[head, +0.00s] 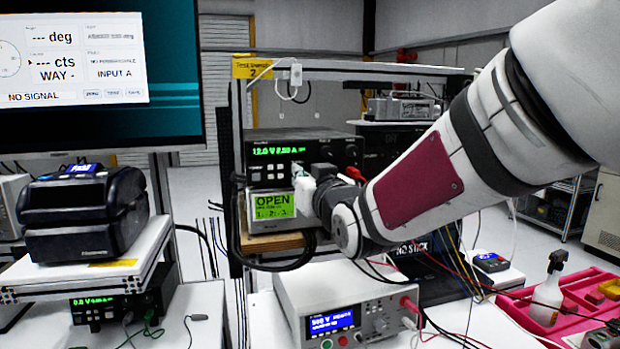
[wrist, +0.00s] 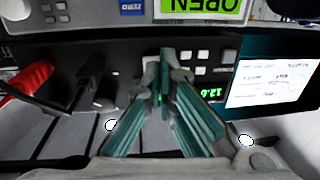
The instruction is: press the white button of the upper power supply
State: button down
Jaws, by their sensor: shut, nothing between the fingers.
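The upper power supply (head: 262,151) is a black box on a shelf, with a green readout of about 12.0 V. It fills the middle of the wrist view (wrist: 130,70), which shows it upside down. Several small pale buttons (wrist: 203,55) sit on its front panel beside my fingertips; I cannot tell which is the named white button. My gripper (wrist: 165,54) is shut and empty, its teal fingers together and pointing at the panel. In the head view my gripper (head: 298,172) is at the panel's front and hides part of it. Contact cannot be told.
A meter reading OPEN (head: 272,205) stands directly under the supply. Red and black plugs (wrist: 30,80) stick out of the panel beside my fingers. A white bench instrument (head: 350,300) stands below my arm. Another black supply (head: 115,303) sits low at left.

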jog(key=shift+w+a, duration=0.1)
jog(key=shift+w, duration=0.35)
jog(key=shift+w+a+b, duration=0.1)
jog(key=shift+w+b, duration=0.2)
jog(key=shift+b, duration=0.05)
dwell(0.4)
jog(key=shift+s, duration=0.1)
jog(key=shift+v, duration=0.95)
jog(key=shift+a, duration=0.1)
jog(key=p+v, duration=0.2)
jog(key=v, duration=0.5)
jog(key=shift+s+a, duration=0.35)
jog(key=shift+s, duration=0.05)
